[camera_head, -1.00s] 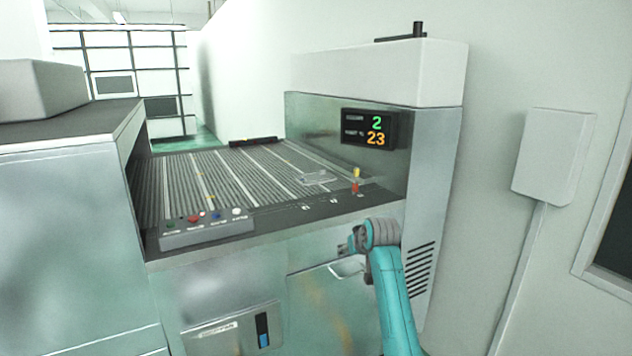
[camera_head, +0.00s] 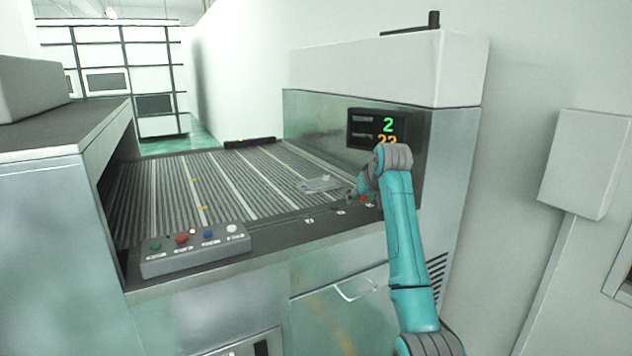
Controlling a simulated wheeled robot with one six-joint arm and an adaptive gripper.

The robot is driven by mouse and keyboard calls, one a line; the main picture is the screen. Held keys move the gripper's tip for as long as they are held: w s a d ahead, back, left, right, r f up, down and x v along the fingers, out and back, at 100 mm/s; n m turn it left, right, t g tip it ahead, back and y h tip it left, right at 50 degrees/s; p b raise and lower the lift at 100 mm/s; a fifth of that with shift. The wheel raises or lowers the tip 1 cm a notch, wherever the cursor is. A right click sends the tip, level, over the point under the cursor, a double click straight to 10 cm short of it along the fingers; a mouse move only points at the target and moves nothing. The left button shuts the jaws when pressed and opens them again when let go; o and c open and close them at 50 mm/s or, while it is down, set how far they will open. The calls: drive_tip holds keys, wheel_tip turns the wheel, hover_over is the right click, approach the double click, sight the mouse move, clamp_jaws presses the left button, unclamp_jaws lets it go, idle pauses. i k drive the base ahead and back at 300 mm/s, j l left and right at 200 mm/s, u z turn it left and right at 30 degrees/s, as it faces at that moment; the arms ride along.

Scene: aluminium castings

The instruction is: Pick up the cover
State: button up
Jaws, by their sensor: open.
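The cover (camera_head: 319,185) is a small, flat grey casting. It lies on the ribbed conveyor bed (camera_head: 215,190), near its right front corner. My gripper (camera_head: 353,194) is a small dark shape at the end of my teal arm, just to the right of the cover, over the front edge of the bed. It looks apart from the cover and holds nothing that I can see. The fingers are too small to make out clearly, and my wrist hides part of the area behind them.
A button box (camera_head: 196,248) sits on the front ledge to the left. The machine housing with a lit display (camera_head: 388,128) rises close behind my wrist. A grey cabinet (camera_head: 60,220) stands left. The bed's middle is clear.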

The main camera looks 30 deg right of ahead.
sight(325, 183)
drive_tip(key=i+l, duration=0.2)
drive_tip(key=i, duration=0.3)
drive_tip(key=i+l, duration=0.15)
drive_tip(key=i, duration=0.35)
